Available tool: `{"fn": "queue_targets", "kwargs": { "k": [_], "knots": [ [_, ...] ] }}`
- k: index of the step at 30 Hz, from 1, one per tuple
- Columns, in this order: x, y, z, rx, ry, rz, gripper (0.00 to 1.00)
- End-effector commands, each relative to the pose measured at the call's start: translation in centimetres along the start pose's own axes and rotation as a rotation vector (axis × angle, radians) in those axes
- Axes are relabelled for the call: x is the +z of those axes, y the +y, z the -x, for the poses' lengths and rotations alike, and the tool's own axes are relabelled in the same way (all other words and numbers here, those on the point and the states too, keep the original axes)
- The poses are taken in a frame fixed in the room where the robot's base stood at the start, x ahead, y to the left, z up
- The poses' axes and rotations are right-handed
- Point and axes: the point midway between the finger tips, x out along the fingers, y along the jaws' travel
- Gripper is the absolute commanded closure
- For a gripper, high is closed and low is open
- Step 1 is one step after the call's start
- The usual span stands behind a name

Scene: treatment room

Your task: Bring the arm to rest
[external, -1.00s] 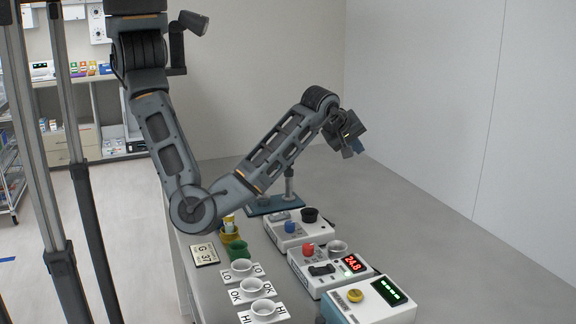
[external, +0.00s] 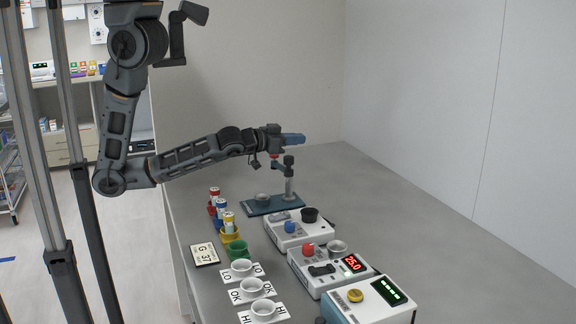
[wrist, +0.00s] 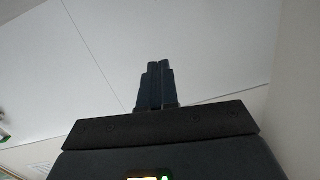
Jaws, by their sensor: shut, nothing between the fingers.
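My gripper (external: 293,139) is held level above the far part of the grey table (external: 390,215), pointing right in the external view. Its blue fingers are together with nothing between them. In the wrist view the closed fingers (wrist: 157,85) point up the picture toward blank pale wall. My arm is bent at a low elbow at the left, with the forearm running nearly level to the right.
Below my gripper stands a blue-based stand (external: 272,205) with a small post. Nearer are devices with knobs (external: 300,230), a display reading 25.0 (external: 353,263), white cups on LO, OK and HI cards (external: 252,287), and colored holders with vials (external: 229,222). The table's right side is clear.

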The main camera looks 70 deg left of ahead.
Motion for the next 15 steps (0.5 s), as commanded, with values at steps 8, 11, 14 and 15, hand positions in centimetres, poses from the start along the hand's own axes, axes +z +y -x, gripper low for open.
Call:
{"fn": "queue_targets", "kwargs": {
  "k": [8,11,14,15],
  "knots": [
    [5.2,-1.0,10.7,0.122,-0.082,-0.092,1.0],
    [6.2,-0.7,14.9,0.151,-0.106,-0.086,1.0],
    [6.7,-0.2,19.1,0.164,-0.128,-0.061,1.0],
    [6.7,0.1,20.8,0.165,-0.136,-0.047,1.0]
  ]
}}
